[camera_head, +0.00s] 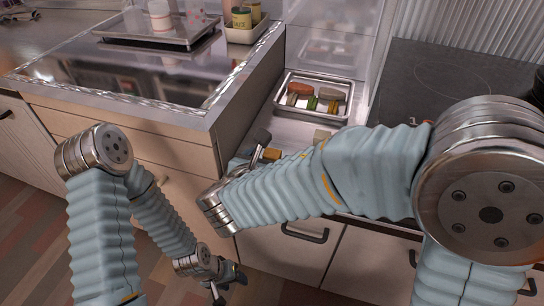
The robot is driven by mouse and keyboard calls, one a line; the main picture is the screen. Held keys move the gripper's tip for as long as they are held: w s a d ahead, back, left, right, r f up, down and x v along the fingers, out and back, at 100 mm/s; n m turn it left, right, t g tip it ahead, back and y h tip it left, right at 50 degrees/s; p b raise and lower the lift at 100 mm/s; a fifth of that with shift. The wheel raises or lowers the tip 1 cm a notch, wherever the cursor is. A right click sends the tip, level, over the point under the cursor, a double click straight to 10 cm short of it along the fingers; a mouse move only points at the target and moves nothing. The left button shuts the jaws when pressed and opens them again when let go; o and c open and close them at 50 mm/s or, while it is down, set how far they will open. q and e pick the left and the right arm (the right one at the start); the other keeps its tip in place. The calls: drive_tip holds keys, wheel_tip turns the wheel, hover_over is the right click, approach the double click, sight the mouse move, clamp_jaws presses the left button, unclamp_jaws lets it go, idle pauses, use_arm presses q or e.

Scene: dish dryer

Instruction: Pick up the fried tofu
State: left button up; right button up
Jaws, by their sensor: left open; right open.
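A small orange-brown block (272,154), which looks like the fried tofu, lies on the counter just right of my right gripper and is partly hidden by that arm. A pale tan block (321,136) lies farther right, also partly hidden; I cannot tell for sure which of the two is the tofu. My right gripper (257,152) is open at the counter's left part, close beside the orange-brown block; its fingers are partly hidden behind its own wrist. My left gripper (226,284) is open and empty, low in front of the cabinet fronts.
A metal tray (312,118) with several food pieces stands farther back on the counter. A raised metal-edged counter (130,80) on the left bears another tray (155,43) and a bin with jars (243,30). A dark cooktop (450,75) is at the right. Cabinet handles (304,233) stick out below.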

drive_tip(key=x, duration=0.2)
drive_tip(key=shift+w+f, duration=0.1)
drive_tip(key=shift+w, duration=0.25)
drive_tip(key=c, duration=1)
drive_tip(key=shift+c, duration=0.2)
